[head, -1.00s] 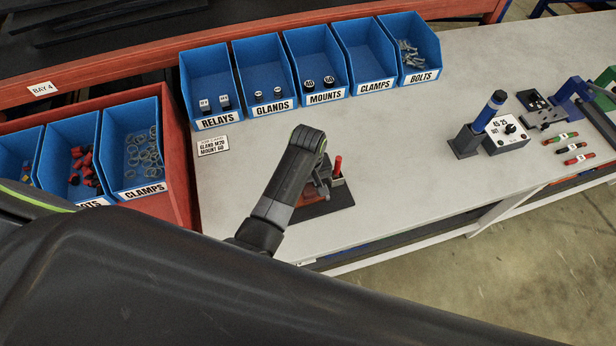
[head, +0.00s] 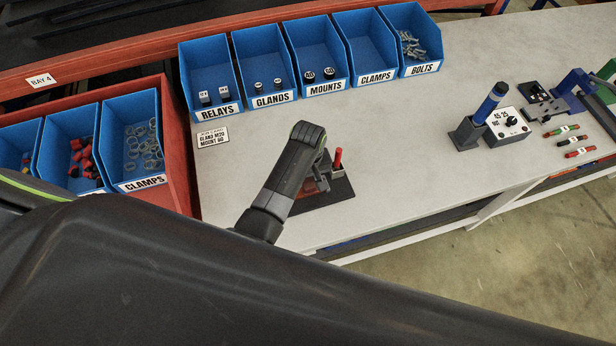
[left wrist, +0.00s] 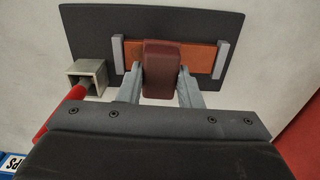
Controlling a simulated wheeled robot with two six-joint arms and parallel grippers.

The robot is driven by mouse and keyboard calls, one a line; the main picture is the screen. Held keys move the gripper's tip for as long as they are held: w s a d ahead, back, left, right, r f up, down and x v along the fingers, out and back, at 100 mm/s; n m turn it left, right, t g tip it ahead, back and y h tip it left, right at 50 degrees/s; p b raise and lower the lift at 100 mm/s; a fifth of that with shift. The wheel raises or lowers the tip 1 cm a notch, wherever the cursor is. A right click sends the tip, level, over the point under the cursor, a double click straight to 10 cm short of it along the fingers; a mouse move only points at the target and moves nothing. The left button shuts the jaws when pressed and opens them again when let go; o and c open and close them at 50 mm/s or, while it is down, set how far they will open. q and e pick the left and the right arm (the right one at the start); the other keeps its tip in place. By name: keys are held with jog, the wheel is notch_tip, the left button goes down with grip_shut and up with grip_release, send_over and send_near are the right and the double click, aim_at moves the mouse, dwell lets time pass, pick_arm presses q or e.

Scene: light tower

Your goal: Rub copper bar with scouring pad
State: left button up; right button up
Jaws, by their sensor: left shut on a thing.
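The copper bar (left wrist: 199,56) lies on a dark base plate (left wrist: 88,30), between two grey end blocks, in the left wrist view. My left gripper (left wrist: 161,88) is shut on the maroon scouring pad (left wrist: 161,66). The pad lies across the middle of the bar and appears to touch it. In the head view my left arm hides most of the bar and pad; the base plate (head: 336,194) shows at the arm's right. My right gripper is not in view.
A red-handled tool (head: 338,157) stands in a grey square holder (left wrist: 88,76) beside the bar. Blue bins line the back, including one labelled MOUNTS (head: 325,88). A blue tool in a stand (head: 468,134) and a switch box (head: 508,127) stand at the right. The middle of the bench is clear.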

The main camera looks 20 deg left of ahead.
pick_arm(q)
jog(key=shift+f, duration=0.3)
jog(key=shift+f+b, duration=0.5)
jog(key=shift+f, duration=0.15)
